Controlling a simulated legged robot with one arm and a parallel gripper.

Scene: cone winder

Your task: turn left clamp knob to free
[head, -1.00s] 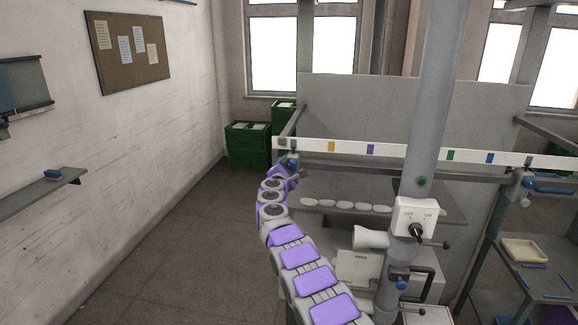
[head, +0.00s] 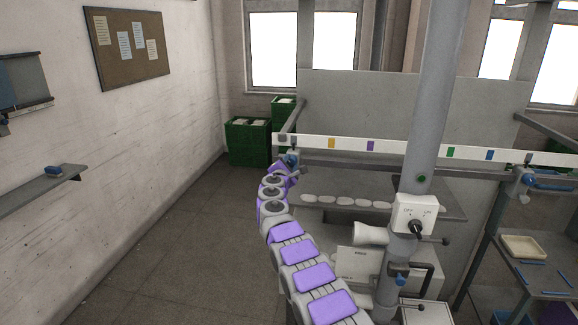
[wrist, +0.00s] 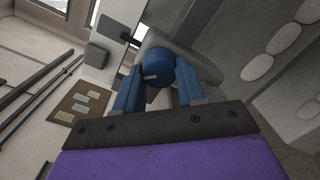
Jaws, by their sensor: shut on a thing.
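The left clamp knob (wrist: 160,68) is a round blue knob with a small pale mark, in the upper middle of the wrist view. My gripper (wrist: 158,85) has its two blue fingers on either side of the knob and is shut on it. In the head view my purple and grey arm reaches to the left end of the white rail, where my gripper (head: 290,161) is small. There the knob cannot be told apart from the blue fingers.
The white rail (head: 410,151) with coloured marks runs across the machine. A grey post (head: 436,110) with a switch box (head: 416,214) stands right of my arm. Pale cones (head: 345,203) lie in a row on a shelf. Green crates (head: 248,142) stand behind. The floor to the left is clear.

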